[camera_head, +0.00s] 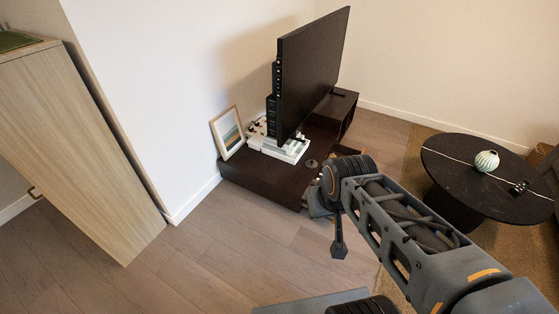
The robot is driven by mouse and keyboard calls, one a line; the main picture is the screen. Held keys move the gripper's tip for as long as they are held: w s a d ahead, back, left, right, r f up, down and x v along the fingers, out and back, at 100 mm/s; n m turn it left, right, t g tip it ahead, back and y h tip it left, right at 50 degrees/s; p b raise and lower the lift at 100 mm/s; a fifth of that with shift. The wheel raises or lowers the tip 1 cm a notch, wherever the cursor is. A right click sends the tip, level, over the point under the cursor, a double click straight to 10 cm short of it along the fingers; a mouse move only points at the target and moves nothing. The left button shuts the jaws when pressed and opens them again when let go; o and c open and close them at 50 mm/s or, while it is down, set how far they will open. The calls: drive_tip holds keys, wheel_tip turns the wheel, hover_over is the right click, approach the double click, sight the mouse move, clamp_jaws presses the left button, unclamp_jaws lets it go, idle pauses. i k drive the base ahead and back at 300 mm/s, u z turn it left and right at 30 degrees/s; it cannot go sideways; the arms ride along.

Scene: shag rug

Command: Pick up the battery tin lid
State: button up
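A small round grey object (311,163) lies flat on the dark low TV stand (262,178), near its front edge and right of the white box under the TV. It may be the battery tin lid, but it is too small to be sure. My arm reaches in from the lower right and bends at a thick dark joint in front of the stand. A dark part that looks like my gripper (338,249) hangs below that joint, over the wood floor and apart from the round object. Its fingers cannot be made out.
A large black TV (312,75) and a framed picture (228,132) stand on the TV stand. A round black table (465,166) with a pale ribbed vase (486,161) stands at right on a rug. A wooden cabinet (75,130) is at left. Floor (215,250) is clear between.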

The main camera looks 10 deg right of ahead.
sight(312, 164)
drive_tip(key=u, duration=0.5)
drive_tip(key=i, duration=1.85)
drive_tip(key=z, duration=1.05)
drive_tip(key=i, duration=0.75)
drive_tip(key=z, duration=0.75)
